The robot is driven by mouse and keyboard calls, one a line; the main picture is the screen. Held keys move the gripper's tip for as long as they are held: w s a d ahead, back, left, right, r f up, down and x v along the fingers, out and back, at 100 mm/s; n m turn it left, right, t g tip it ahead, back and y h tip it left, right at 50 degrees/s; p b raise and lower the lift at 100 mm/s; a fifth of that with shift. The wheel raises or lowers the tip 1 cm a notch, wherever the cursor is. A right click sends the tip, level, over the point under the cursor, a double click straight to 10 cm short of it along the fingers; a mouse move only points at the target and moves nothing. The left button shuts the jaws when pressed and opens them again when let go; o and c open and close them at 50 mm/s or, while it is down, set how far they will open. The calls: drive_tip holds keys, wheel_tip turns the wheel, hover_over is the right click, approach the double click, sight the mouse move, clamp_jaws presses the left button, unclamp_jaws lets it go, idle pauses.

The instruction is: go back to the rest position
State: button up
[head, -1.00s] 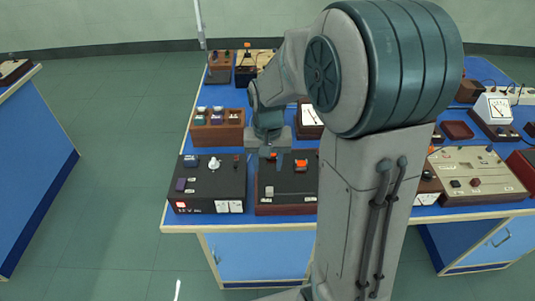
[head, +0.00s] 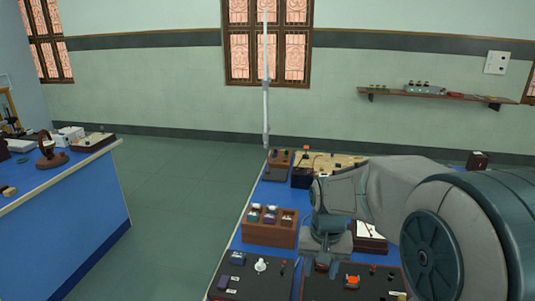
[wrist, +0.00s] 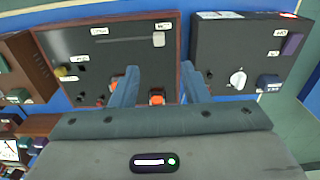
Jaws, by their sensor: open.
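My gripper (head: 322,266) hangs over the bench, above the back left part of a black-topped instrument box (head: 325,288). In the wrist view my gripper (wrist: 160,68) has its two fingers well apart with nothing held between them. The same box (wrist: 110,60) lies below them, with an orange-topped switch (wrist: 157,97) showing low between the fingers. A second black box (wrist: 232,55) with a white knob (wrist: 238,78) lies beside it. My arm covers part of the bench on the right in the head view.
A wooden rack (head: 268,235) with several small items stands left of my gripper on the bench. Darker instruments (head: 303,178) stand at the back. Another blue bench (head: 75,225) is at the left. Green floor (head: 180,190) between the benches is clear.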

drive_tip(key=s+r+n+t, duration=0.2)
drive_tip(key=s+r, duration=0.2)
drive_tip(key=s, duration=1)
drive_tip(key=shift+s+d+t, duration=0.15)
drive_tip(key=shift+s+t, duration=0.15)
drive_tip(key=shift+t, duration=0.1)
idle(0.9)
